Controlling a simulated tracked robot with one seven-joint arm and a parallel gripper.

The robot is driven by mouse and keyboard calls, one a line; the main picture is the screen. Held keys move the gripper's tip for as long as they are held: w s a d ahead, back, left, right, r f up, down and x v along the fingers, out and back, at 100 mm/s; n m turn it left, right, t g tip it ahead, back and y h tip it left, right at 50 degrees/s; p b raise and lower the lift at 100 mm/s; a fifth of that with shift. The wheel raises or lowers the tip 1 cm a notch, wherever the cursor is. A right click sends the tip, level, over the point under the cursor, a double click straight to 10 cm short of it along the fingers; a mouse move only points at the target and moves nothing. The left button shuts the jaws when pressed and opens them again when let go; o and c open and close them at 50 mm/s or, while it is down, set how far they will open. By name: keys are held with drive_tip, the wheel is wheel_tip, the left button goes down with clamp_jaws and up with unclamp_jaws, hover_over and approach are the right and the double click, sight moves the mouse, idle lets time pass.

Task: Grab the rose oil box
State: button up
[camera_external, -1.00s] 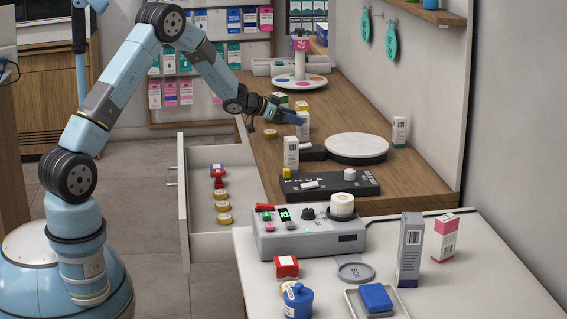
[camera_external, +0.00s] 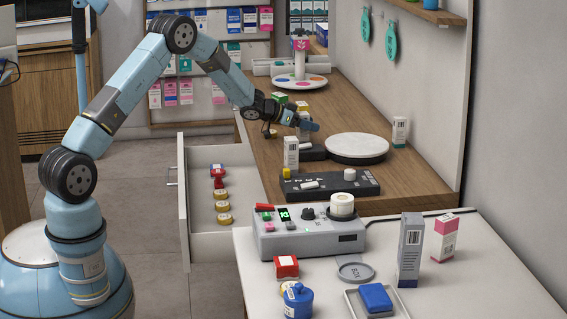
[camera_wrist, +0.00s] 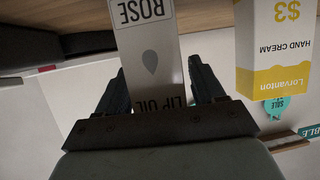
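The rose lip oil box (camera_wrist: 150,45) is pale grey with dark ROSE and LIP OIL lettering and a drop mark. It stands between the two fingers of my gripper (camera_wrist: 158,78) in the wrist view. The fingers lie on either side of it and look open, with a narrow gap at the right; contact at the left finger is unclear. In the external view my gripper (camera_external: 312,124) is low over the wooden counter and hides most of the box.
A white and yellow hand cream box (camera_wrist: 273,45) is close at the right in the wrist view. On the wooden counter (camera_external: 400,180) are a white box (camera_external: 291,153), a round white plate (camera_external: 357,148) and a dark keypad panel (camera_external: 330,185). An open drawer (camera_external: 185,205) is at the left.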

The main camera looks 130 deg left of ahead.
drive_tip(key=c, duration=0.9)
drive_tip(key=shift+r, duration=0.1)
